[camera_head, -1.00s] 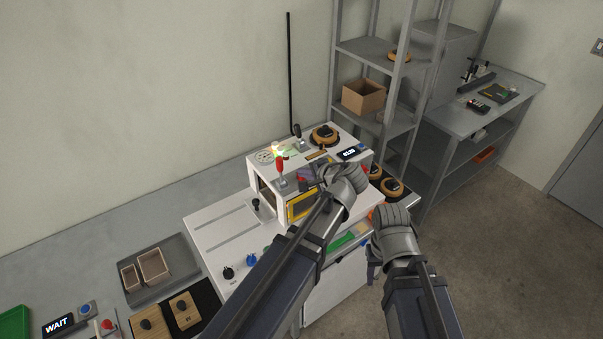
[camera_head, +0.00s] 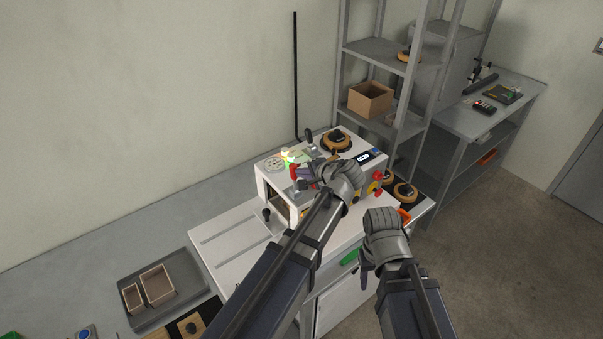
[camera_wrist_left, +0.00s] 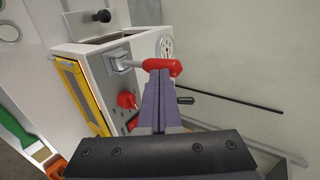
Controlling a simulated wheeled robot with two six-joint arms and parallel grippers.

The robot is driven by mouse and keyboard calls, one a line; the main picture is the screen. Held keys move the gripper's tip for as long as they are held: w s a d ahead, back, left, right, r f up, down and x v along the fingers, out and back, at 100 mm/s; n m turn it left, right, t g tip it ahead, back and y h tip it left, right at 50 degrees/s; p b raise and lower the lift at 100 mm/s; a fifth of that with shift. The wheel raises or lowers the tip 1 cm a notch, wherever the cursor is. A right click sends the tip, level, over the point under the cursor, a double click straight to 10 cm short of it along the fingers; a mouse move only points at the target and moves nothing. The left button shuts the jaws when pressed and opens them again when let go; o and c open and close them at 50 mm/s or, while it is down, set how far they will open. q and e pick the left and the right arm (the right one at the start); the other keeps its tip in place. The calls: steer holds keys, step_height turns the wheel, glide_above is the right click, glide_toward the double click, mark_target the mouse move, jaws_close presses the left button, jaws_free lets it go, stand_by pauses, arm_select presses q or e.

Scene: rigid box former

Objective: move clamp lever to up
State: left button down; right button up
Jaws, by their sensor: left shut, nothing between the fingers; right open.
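In the left wrist view the red handle (camera_wrist_left: 162,67) sits on a metal rod from a grey bracket (camera_wrist_left: 120,63). There my left gripper (camera_wrist_left: 158,75) is shut and empty, its tips against or just in front of the handle; contact is unclear. My right gripper (camera_head: 366,276) is open and empty, low in front of the machine.
A red knob (camera_wrist_left: 127,100) and a yellow-framed window (camera_wrist_left: 76,92) are close to the lever. A black-knobbed part (camera_head: 266,214) is beside the machine's opening. A grey tray (camera_head: 188,268) with two boxes lies left. A shelf rack (camera_head: 385,50) stands behind right.

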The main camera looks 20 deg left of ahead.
mark_target(292, 163)
arm_select(q)
steer(key=w+a+h+p, duration=0.1)
steer(key=p, duration=0.1)
steer(key=w+a+r+g+h+p, duration=0.1)
steer(key=p, duration=0.2)
steer(key=shift+a+r+g, duration=0.2)
steer(key=shift+g, duration=0.1)
steer(key=shift+w+a+f+h+p, duration=0.1)
steer(key=shift+w+a+h+p, duration=0.15)
steer(key=shift+a+h+p, duration=0.05)
steer(key=shift+w+a+f+g+h, duration=0.2)
steer(key=shift+w+a+g+h, duration=0.1)
steer(key=shift+g, duration=0.1)
steer(key=shift+a+f, duration=0.2)
steer(key=shift+a, duration=0.05)
steer(key=shift+r, duration=0.1)
